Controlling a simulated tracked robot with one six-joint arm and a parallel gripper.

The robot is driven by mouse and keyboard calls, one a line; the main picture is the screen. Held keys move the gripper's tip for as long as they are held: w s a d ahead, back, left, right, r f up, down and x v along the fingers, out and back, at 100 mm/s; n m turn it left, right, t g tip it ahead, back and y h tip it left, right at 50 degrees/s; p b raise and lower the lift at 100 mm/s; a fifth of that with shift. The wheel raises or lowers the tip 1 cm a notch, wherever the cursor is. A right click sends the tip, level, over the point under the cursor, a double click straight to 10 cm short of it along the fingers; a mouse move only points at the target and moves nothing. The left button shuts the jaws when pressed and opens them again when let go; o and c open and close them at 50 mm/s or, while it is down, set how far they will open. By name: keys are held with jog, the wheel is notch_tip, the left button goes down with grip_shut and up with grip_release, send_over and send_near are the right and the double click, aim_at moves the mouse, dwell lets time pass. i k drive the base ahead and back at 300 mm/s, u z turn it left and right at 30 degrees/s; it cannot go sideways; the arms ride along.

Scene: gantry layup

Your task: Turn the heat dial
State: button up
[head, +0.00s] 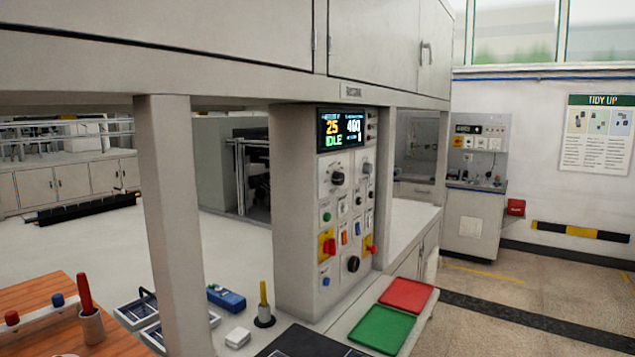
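The grey control panel (346,220) stands in the middle of the head view. It carries several round knobs. A dark knob (337,178) is at its upper left, and a larger black knob (353,264) is near its bottom. A smaller knob (367,167) is at the upper right. The labels are too small to read, so I cannot tell which one is the heat dial. The display (341,129) at the top shows an orange 25, a white number near 400 and a green IDLE. My gripper is not in view.
A red-and-yellow switch (327,245) and several buttons share the panel. Green (381,329) and red (407,295) trays lie before it. A grey post (178,220) stands left. A yellow-handled tool (264,303) and a blue device (226,298) are on the bench. Cabinets hang overhead.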

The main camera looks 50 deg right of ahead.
aim_at(337, 179)
jog(key=u, duration=1.55)
jog(key=k, duration=1.1)
jog(key=z, duration=1.95)
